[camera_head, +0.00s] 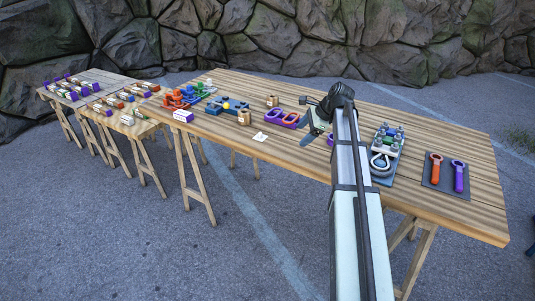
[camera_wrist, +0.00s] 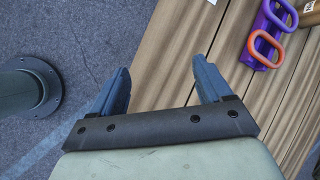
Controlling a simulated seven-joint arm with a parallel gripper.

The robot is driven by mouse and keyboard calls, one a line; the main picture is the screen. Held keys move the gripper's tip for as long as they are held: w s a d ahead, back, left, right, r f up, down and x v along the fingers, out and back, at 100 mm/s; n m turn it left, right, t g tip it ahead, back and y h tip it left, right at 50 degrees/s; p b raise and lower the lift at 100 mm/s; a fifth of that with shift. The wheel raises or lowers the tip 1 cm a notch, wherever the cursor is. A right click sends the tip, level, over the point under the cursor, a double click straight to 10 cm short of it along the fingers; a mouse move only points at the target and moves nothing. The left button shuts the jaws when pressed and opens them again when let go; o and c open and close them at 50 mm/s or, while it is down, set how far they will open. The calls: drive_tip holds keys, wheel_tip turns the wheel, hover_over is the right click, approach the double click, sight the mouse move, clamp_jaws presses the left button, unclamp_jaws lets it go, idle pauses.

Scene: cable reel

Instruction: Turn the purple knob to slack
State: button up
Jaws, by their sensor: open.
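My gripper (camera_wrist: 160,66) is open and empty, its two blue-grey fingers wide apart over the edge of the wooden table. In the head view my gripper (camera_head: 310,127) is near the middle of the table, partly hidden by my arm. A purple base with a purple loop (camera_wrist: 281,13) and an orange loop (camera_wrist: 266,47) is at the upper right of the wrist view, apart from the fingers. This piece also shows in the head view (camera_head: 282,118), left of my gripper. Another purple part (camera_head: 330,140) is mostly hidden behind my arm. I cannot tell which purple part is the knob.
A dark mat with an orange handle (camera_head: 436,164) and a purple handle (camera_head: 459,176) lies at the right. A fixture with grey knobs (camera_head: 386,143) is right of my arm. Red and blue parts (camera_head: 183,97) crowd the left.

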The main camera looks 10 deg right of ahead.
drive_tip(key=shift+w+a+f+n+y, duration=0.15)
drive_tip(key=shift+w+a+f+n, duration=0.45)
drive_tip(key=shift+a+f, duration=1.3)
drive_tip(key=shift+w+a+f+n+y, duration=0.1)
drive_tip(key=shift+w+a+f+n, duration=0.65)
drive_tip(key=shift+a, duration=1.7)
drive_tip(key=shift+w+a+f+n+y, duration=0.2)
drive_tip(key=shift+a+f+n, duration=0.55)
drive_tip(key=shift+a+f, duration=1.4)
